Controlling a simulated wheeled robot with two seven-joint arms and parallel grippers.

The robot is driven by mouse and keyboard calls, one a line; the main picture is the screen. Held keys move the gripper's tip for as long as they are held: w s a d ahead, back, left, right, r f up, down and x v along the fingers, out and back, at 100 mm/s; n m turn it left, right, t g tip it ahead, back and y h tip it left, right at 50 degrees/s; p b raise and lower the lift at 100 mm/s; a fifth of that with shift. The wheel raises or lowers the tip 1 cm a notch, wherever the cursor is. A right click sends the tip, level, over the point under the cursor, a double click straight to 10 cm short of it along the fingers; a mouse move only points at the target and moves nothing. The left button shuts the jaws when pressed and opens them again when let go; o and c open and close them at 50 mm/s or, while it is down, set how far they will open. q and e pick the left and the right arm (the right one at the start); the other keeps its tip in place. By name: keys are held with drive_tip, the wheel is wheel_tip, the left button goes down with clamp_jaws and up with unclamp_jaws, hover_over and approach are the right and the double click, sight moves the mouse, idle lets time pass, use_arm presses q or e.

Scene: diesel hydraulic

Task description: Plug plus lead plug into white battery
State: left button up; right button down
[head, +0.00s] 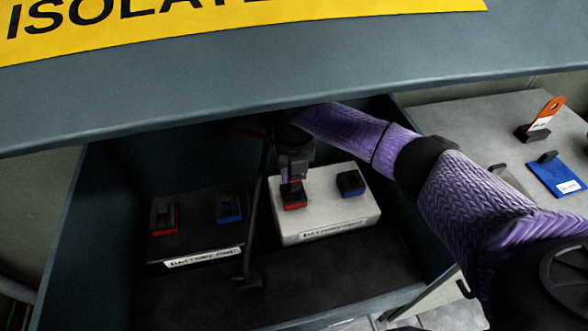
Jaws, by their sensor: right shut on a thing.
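The white battery (335,222) stands in the right part of an open dark box, with a label on its front. A red terminal (294,200) is on its left top and a dark blue terminal (351,184) on its right top. My right gripper (293,178) points down right above the red terminal. It is shut on the plus lead plug (292,187), a small reddish piece mostly hidden by the fingers. I cannot tell whether the plug is seated in the terminal or just above it. My left gripper is not in view.
A black battery (195,240) with red (163,217) and blue (229,208) terminals stands at the left. A dark lead (253,225) hangs between the batteries. The raised lid (250,75) overhangs the box. A side table (480,120) holds a blue-tagged item (556,178) and an orange-tagged one (545,112).

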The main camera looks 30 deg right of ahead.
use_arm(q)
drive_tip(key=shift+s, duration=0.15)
use_arm(e)
drive_tip(key=shift+f, duration=0.15)
drive_tip(key=shift+f+b, duration=0.3)
drive_tip(key=shift+f, duration=0.05)
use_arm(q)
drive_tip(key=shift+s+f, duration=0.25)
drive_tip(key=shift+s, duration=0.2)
use_arm(e)
drive_tip(key=shift+f, duration=0.1)
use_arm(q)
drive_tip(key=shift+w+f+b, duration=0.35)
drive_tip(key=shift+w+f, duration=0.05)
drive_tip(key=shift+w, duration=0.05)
use_arm(e)
drive_tip(key=shift+f, duration=0.65)
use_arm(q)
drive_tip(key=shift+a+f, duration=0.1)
use_arm(e)
drive_tip(key=shift+f, duration=0.25)
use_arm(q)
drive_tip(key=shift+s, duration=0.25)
